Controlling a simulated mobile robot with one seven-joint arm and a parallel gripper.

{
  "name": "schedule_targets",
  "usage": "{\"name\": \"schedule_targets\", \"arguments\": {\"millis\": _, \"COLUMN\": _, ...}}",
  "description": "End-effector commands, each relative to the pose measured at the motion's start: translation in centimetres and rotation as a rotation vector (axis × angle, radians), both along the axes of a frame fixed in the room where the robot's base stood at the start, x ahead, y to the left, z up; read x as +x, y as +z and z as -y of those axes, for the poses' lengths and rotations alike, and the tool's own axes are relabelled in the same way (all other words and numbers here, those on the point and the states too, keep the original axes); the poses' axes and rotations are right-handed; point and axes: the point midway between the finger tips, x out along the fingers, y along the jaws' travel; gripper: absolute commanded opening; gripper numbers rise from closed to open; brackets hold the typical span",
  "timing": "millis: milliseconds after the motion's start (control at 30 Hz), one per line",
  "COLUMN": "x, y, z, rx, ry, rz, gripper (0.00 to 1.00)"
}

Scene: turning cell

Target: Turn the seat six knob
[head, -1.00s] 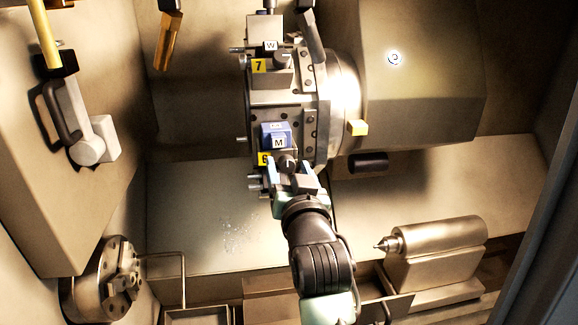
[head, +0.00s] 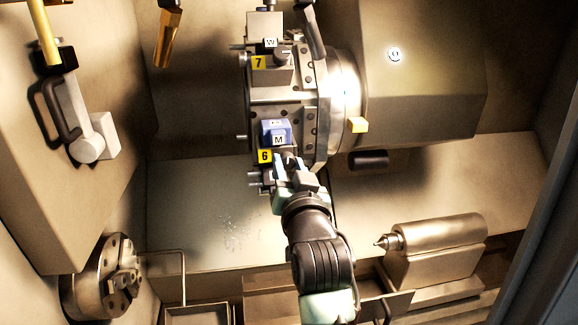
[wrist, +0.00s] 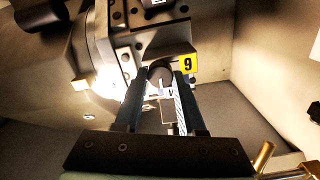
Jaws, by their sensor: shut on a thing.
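The seat six knob (wrist: 160,73) is a dark round knob beside the yellow 6 plate (head: 264,156) on the turret (head: 315,115). The plate also shows in the wrist view (wrist: 187,63), upside down. My gripper (head: 289,164) reaches up to the knob from below. In the wrist view, the two dark fingers of my gripper (wrist: 158,84) stand on either side of the knob, shut on it. In the head view the fingers cover much of the knob, and its pointer angle cannot be read there. A blue block marked M (head: 277,133) sits just above.
Seat seven with its yellow plate (head: 258,63) and W block is higher on the turret. A yellow block (head: 357,125) juts from the turret's right. A chuck (head: 107,278) stands lower left and a tailstock (head: 434,250) lower right. Open space lies left of the turret.

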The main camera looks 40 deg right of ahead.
Motion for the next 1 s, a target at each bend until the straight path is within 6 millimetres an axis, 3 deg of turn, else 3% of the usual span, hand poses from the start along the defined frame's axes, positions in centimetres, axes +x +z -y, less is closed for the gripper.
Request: {"name": "schedule_targets", "arguments": {"millis": 1000, "x": -0.01, "y": -0.15, "z": 0.03, "rx": 0.766, "ry": 0.004, "rz": 0.468, "gripper": 0.0}}
